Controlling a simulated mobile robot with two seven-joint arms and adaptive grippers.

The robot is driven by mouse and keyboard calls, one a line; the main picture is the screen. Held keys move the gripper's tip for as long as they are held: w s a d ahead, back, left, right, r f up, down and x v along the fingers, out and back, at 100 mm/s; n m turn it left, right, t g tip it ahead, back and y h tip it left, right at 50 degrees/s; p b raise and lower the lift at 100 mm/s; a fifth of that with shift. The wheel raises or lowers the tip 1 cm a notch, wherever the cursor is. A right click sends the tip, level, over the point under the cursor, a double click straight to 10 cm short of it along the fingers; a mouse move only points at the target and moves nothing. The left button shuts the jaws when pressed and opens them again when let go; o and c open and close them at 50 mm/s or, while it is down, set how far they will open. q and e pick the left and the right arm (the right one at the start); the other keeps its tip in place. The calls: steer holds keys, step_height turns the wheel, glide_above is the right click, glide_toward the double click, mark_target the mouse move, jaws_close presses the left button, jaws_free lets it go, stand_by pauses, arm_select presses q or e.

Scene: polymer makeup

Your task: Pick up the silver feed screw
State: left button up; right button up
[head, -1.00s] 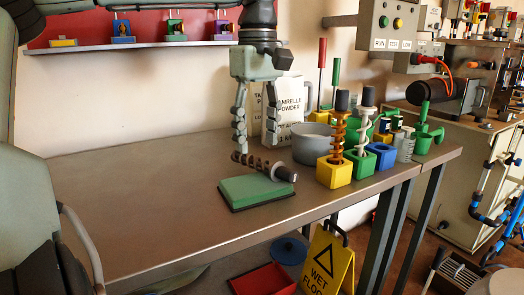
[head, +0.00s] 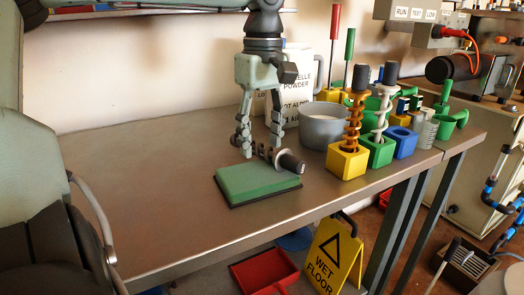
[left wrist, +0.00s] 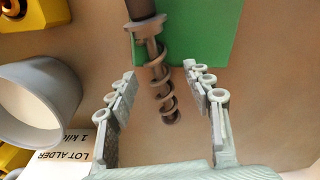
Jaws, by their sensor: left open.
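The feed screw (head: 281,158), with a metallic brown-grey tint and a dark handle, lies beside the back edge of a green pad (head: 258,186). In the left wrist view the spiral screw (left wrist: 160,75) reaches down between two spread fingers, its handle end against the green pad (left wrist: 205,30). My left gripper (head: 260,148) is open and points down over the screw's spiral end, which is partly hidden by a finger. In the left wrist view the left gripper (left wrist: 160,85) shows gaps between each finger and the screw. My right gripper is out of view.
An orange screw (head: 355,120) stands in a yellow block (head: 347,162), a white one (head: 382,110) in a green block (head: 376,151). A blue block (head: 401,142) is empty. A grey pot (head: 321,128) and powder box (head: 299,105) stand behind. The left table is clear.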

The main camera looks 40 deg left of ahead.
arm_select(q)
steer(key=shift+f, duration=0.6)
jaws_close()
steer(key=shift+r, duration=0.1)
